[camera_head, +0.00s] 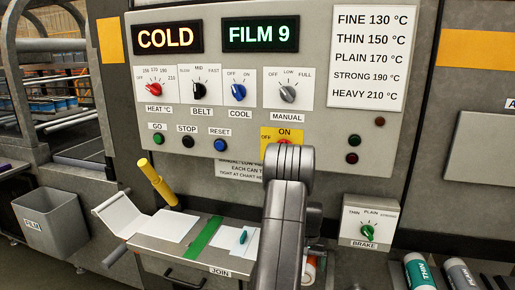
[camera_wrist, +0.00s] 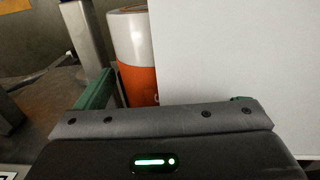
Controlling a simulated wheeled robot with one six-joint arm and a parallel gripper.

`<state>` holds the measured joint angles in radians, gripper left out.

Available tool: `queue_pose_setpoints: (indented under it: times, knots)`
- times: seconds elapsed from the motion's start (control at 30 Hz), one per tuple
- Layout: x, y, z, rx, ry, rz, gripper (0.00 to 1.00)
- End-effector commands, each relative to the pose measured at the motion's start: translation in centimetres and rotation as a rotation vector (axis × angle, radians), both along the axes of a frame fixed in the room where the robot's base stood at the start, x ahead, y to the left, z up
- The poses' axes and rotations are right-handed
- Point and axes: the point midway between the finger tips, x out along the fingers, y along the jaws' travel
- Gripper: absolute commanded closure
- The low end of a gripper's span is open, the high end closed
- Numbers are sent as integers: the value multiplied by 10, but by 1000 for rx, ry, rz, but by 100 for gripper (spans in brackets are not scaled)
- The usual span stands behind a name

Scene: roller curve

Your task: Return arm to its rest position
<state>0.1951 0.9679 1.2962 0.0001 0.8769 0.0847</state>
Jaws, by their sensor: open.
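My arm (camera_head: 287,200) rises through the middle of the head view, in front of the control panel. Its end is hidden there. In the wrist view my gripper (camera_wrist: 172,88) shows as a dark body with a green finger at each side. The fingers stand wide apart and I see nothing held between them. A white and orange roll (camera_wrist: 136,60) stands beyond the left finger. A large plain white surface (camera_wrist: 240,50) fills the view beyond the right finger.
The panel (camera_head: 235,90) has a red heat knob (camera_head: 154,89), and displays reading COLD (camera_head: 165,38) and FILM 9 (camera_head: 262,34). A JOIN table (camera_head: 190,258) with a yellow handle (camera_head: 158,182) lies left of my arm. A brake box (camera_head: 368,220) and labelled rolls (camera_head: 420,272) are right.

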Motion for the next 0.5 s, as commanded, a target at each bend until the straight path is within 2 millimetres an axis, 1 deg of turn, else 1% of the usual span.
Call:
queue_pose_setpoints:
  times: [0.07,0.1,0.43,0.47,0.5]
  knots:
    - [11,-3,2,0,-1,0,7]
    - [17,-5,7,-1,-3,0,7]
    - [16,-5,75,-1,-4,0,7]
    - [15,-5,76,0,-1,0,7]
    - [14,-4,61,2,7,0,7]
